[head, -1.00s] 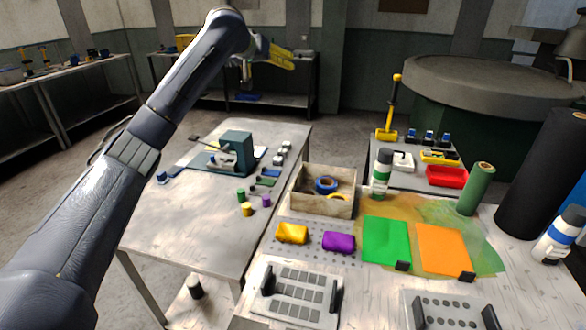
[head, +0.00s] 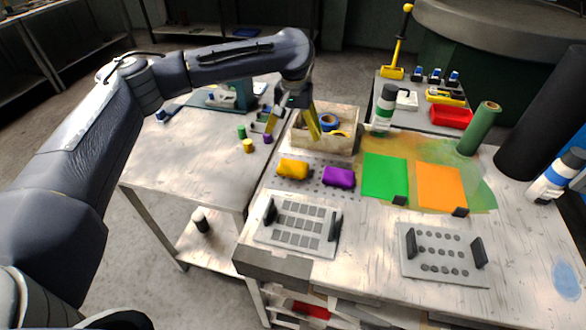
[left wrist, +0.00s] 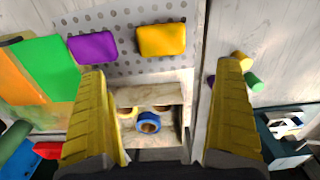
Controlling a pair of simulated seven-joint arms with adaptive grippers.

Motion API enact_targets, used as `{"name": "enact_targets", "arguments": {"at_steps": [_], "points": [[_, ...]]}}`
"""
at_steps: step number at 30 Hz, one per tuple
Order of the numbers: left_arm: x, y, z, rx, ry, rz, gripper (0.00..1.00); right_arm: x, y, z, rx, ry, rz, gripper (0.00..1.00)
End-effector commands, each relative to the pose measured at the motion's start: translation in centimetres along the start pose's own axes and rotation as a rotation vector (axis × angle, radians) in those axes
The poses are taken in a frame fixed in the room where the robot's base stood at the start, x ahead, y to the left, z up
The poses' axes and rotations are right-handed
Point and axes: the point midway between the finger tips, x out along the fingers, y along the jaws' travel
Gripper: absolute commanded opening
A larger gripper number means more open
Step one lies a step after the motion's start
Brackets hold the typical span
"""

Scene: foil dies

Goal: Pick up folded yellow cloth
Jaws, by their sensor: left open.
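The folded yellow cloth (head: 293,168) lies on a dotted grey mat on the right-hand table in the head view, left of a folded purple cloth (head: 338,177). In the left wrist view the yellow cloth (left wrist: 162,39) lies beyond the fingertips, between their lines, with the purple cloth (left wrist: 92,47) to its left. My left gripper (head: 292,123) is open and empty, above and behind the yellow cloth near the wooden box. Its yellow fingers (left wrist: 166,75) are spread wide in the wrist view. My right gripper is not in view.
A wooden box (head: 340,143) with tape rolls stands behind the cloths. Green (head: 385,176) and orange (head: 440,187) sheets lie to the right. Two plates with black handles (head: 300,226) (head: 440,252) lie in front. Small coloured cylinders (head: 248,146) stand on the left table.

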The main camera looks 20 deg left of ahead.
Motion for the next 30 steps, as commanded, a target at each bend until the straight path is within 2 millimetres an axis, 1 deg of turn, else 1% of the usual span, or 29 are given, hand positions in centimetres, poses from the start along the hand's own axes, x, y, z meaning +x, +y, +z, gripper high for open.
{"name": "enact_targets", "arguments": {"at_steps": [1, 3, 9, 13, 18, 26, 30], "points": [[1.0, 0.0, 0.1, 0.000, -0.003, 0.001, 1.00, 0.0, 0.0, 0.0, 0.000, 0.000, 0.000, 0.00], [2.3, 0.0, 0.1, 0.000, -0.003, 0.001, 1.00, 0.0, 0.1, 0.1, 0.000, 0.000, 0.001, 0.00], [5.9, 0.1, 0.0, 0.000, -0.003, 0.002, 1.00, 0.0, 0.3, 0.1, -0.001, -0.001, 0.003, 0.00], [7.9, 0.1, 0.0, 0.000, -0.001, 0.002, 1.00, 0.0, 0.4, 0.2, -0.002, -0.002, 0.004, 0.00], [9.6, 0.0, -0.1, 0.000, 0.001, 0.002, 1.00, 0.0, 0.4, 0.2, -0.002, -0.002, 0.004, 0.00], [10.7, 0.0, -0.1, 0.000, 0.002, 0.001, 1.00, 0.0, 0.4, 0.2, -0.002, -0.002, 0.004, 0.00], [12.2, -0.1, -0.1, -0.001, 0.000, 0.002, 1.00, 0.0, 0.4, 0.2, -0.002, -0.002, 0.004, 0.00]]}}
